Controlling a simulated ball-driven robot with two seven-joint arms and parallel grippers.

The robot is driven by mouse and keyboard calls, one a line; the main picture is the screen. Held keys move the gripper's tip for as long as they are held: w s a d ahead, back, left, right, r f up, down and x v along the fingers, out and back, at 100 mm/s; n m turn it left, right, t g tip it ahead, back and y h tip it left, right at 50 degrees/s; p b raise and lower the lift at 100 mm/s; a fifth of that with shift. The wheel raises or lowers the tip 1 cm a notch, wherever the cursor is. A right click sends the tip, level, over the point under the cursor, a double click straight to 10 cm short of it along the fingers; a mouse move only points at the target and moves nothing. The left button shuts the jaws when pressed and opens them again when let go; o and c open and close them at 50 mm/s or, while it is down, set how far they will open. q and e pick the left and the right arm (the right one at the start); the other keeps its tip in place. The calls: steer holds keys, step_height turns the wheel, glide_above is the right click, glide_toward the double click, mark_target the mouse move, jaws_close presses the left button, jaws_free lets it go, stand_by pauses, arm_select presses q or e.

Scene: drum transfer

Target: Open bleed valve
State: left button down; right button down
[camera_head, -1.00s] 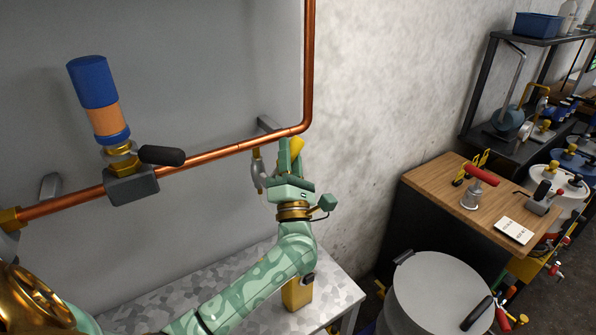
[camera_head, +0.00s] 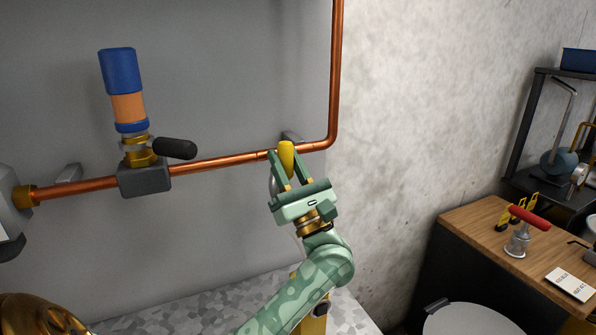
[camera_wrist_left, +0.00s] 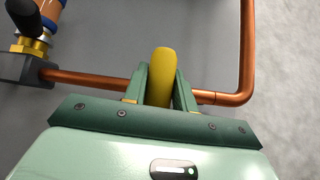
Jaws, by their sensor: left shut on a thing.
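The yellow handle (camera_head: 286,152), which I take for the bleed valve's lever, is at the copper pipe (camera_head: 225,160), left of the pipe's upward bend. My left gripper (camera_head: 286,164) is shut on this handle, with one green finger on each side. The left wrist view shows the rounded yellow handle (camera_wrist_left: 162,72) standing up between the fingers, in front of the pipe (camera_wrist_left: 92,81). The valve body is mostly hidden behind the fingers and palm. My right gripper is in neither view.
A grey valve block (camera_head: 144,178) with a black lever (camera_head: 175,148) and a blue-and-orange cylinder (camera_head: 122,82) sits on the pipe to the left. A wooden-topped bench (camera_head: 480,228) and a pale drum (camera_head: 472,322) stand at the right.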

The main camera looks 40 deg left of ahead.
arm_select(q)
steer(key=shift+f+n+g, duration=0.1)
steer(key=shift+n+g, duration=0.3)
steer(key=shift+g, duration=0.1)
steer(key=shift+t, duration=0.3)
steer(key=c, duration=1.1)
jaws_free()
steer(key=shift+s, duration=0.1)
steer(key=b+v, duration=0.1)
steer(key=v, duration=1.4)
steer(key=shift+d+f+b, duration=0.2)
steer(key=shift+f+b, duration=0.1)
steer(key=shift+b, duration=0.05)
steer(key=shift+d+f, duration=0.15)
steer(key=shift+d, duration=0.1)
